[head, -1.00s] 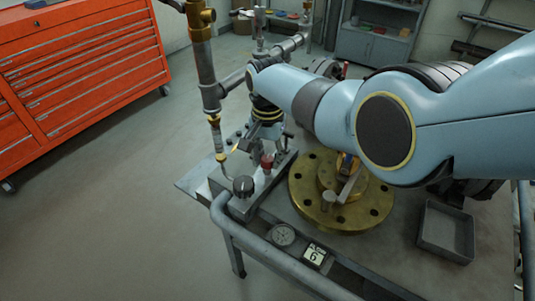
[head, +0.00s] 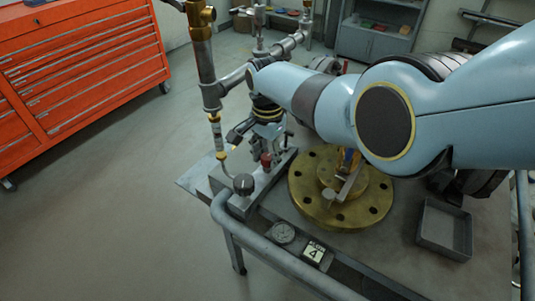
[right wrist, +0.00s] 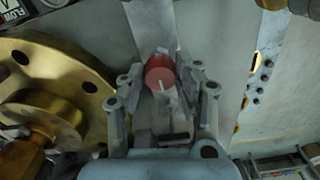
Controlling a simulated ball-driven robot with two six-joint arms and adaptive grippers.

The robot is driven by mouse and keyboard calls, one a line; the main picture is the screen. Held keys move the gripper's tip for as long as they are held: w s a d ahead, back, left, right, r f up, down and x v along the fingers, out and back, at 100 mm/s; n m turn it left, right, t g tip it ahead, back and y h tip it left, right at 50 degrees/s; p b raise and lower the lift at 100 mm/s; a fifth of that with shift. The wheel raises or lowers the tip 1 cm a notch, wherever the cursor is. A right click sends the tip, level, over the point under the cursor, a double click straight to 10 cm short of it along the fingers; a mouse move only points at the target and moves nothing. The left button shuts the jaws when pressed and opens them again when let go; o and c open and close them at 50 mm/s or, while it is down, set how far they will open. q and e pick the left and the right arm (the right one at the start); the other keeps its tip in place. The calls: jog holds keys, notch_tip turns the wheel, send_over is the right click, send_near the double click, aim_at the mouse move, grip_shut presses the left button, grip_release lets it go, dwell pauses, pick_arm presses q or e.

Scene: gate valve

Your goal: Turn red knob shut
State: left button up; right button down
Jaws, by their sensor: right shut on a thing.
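The red knob (head: 266,160) stands on the grey metal block (head: 238,204) at the table's left end. In the right wrist view the round red knob (right wrist: 160,72), with a pale line on its face, sits between the fingers of my right gripper (right wrist: 162,80). My right gripper (head: 262,145) points down over the block in the head view and is shut on the red knob; its fingertips are partly hidden there. My left gripper is not in view.
A brass flange (head: 318,214) lies on the table right of the block. A vertical pipe (head: 207,75) rises behind. An empty grey tray (head: 428,238) is at right. An orange tool chest (head: 85,75) stands at far left.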

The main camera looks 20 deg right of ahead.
aim_at(268, 156)
jog(key=shift+w, duration=0.1)
jog(key=c, duration=0.9)
grip_release()
jog(key=shift+c, duration=0.2)
notch_tip(268, 156, up, 12)
